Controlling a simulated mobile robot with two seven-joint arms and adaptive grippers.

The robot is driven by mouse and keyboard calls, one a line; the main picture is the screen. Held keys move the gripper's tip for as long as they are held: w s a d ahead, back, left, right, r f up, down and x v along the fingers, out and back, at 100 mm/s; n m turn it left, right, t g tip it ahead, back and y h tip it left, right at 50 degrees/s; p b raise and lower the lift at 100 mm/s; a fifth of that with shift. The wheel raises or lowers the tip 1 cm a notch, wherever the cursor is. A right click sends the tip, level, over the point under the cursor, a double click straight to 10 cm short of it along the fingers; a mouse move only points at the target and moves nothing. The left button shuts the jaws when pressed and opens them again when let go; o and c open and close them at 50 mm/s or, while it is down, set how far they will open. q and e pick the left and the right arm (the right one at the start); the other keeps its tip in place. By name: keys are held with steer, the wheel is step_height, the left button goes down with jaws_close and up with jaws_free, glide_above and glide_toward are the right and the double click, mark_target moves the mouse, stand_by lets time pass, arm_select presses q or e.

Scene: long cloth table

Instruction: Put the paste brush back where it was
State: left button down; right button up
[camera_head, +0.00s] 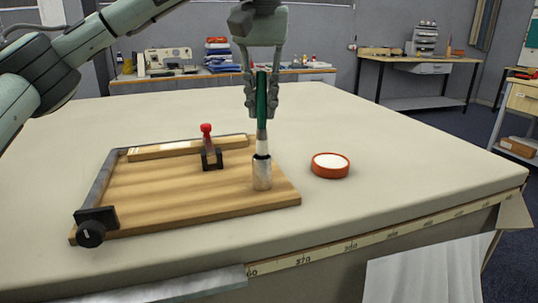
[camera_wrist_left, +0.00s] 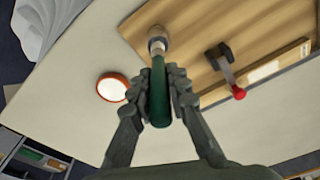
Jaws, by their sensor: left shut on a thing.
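The paste brush (camera_head: 262,126) has a green handle and a pale lower part, and it stands about upright. My left gripper (camera_head: 263,108) comes down from above and is shut on the green handle. In the left wrist view the handle (camera_wrist_left: 159,95) lies between the two fingers of my left gripper (camera_wrist_left: 161,82). Below the brush a small metal cup (camera_head: 262,178) stands on the wooden board (camera_head: 180,197) near its right end. The brush's lower end meets the dark rim of the cup; how deep it sits is hidden. My right gripper is not in view.
A red-topped piece in a black clip (camera_head: 210,150) stands on the board. A black knob (camera_head: 91,232) is at its front left corner. A round orange dish with white contents (camera_head: 330,165) sits right of the cup. The cloth table (camera_head: 420,150) is clear further right.

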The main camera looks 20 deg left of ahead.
mark_target(261, 79)
arm_select(q)
steer(key=shift+f, duration=3.35)
steer(key=shift+f, duration=0.1)
steer(key=c, duration=1.5)
jaws_free()
steer(key=shift+o, duration=0.2)
steer(key=r, duration=0.4)
steer(key=s+r, duration=0.1)
steer(key=r, duration=0.7)
steer(key=shift+s+d+r, duration=0.1)
steer(key=shift+s+d, duration=0.05)
